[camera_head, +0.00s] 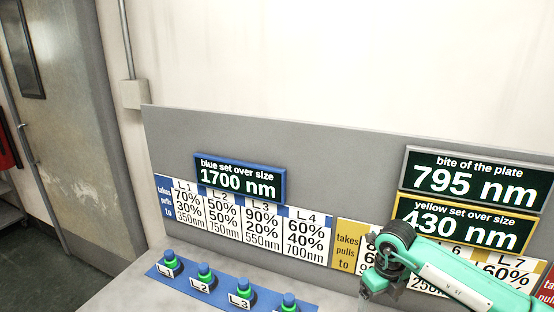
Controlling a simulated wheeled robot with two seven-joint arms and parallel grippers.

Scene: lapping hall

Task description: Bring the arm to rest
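My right arm (455,277), teal with a dark joint, comes in from the lower right and reaches in front of the yellow table on the panel. Its end, with a grey part that seems to be my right gripper (370,287), hangs down near the bottom edge. I cannot make out its fingers or whether they are open or shut. My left arm and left gripper do not show.
A grey panel (330,150) carries a blue sign (240,178) reading 1700 nm, a green sign (475,178) reading 795 nm and a yellow-framed sign (463,223) reading 430 nm. Several green-ringed buttons stand on a blue strip (222,290). A metal door (75,110) is left.

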